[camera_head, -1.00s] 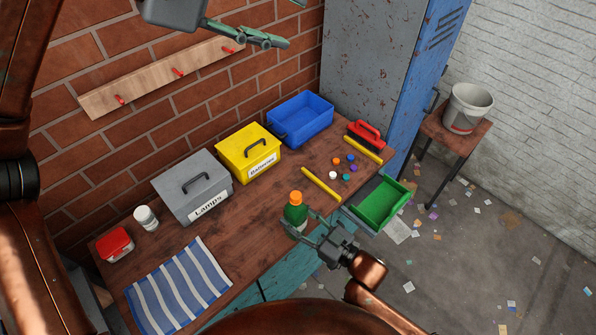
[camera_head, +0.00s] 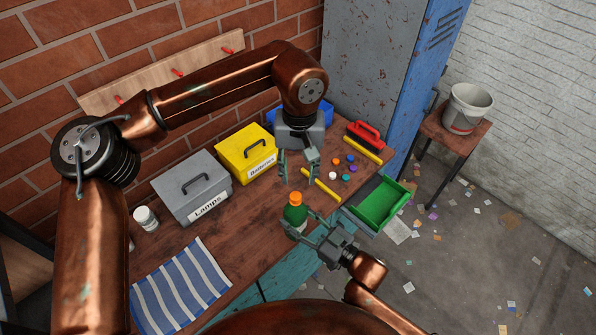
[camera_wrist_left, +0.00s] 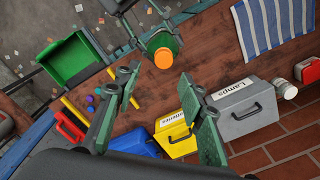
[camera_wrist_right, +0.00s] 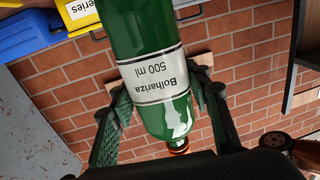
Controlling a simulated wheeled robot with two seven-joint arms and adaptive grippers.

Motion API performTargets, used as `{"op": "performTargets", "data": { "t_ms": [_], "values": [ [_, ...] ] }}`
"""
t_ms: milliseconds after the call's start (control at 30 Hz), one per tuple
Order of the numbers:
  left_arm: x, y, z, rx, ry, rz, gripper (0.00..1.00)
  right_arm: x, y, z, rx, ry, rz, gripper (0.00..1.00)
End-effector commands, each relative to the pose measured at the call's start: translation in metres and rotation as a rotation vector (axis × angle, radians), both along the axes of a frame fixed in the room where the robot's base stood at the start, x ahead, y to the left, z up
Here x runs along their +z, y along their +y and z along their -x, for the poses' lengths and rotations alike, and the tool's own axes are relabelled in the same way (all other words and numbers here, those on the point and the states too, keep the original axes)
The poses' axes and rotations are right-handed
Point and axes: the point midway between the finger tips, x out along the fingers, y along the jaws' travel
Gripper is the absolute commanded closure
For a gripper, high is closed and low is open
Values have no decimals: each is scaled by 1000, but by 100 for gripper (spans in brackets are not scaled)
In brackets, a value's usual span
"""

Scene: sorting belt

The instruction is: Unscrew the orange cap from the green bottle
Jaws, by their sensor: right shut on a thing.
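The green bottle (camera_head: 294,215) stands upright near the front edge of the workbench with the orange cap (camera_head: 296,198) on its top. My right gripper (camera_head: 313,228) is shut on the bottle's body from the front right; the right wrist view shows its fingers either side of the labelled green bottle (camera_wrist_right: 150,40). My left gripper (camera_head: 298,172) is open and empty, pointing down above the bench behind the bottle. In the left wrist view the orange cap (camera_wrist_left: 163,58) shows beyond and between the open fingers, apart from them.
A yellow box (camera_head: 247,152), a grey Lamps box (camera_head: 190,186) and a partly hidden blue bin (camera_head: 326,110) line the wall. Small coloured caps (camera_head: 347,168) and a yellow bar (camera_head: 321,186) lie right of the left gripper. A green tray (camera_head: 380,203) sits at the right.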

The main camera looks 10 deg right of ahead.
Motion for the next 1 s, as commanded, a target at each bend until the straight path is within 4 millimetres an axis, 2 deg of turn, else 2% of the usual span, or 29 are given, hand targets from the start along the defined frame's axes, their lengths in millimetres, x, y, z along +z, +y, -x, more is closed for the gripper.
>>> {"op": "performTargets", "data": {
  "t_ms": [500,700,933,1000],
  "values": [
    [-68,2,1,-3,2,-5,63,1,0,0,1,-2,-2,100],
    [-79,2,0,-2,1,-4,63,1,0,0,1,-3,-1,100],
    [-80,2,0,-2,1,-4,63,1,0,0,1,-3,-1,100],
    [-79,2,0,-2,1,-4,66,1,0,0,1,-3,-1,100]
  ]
}}
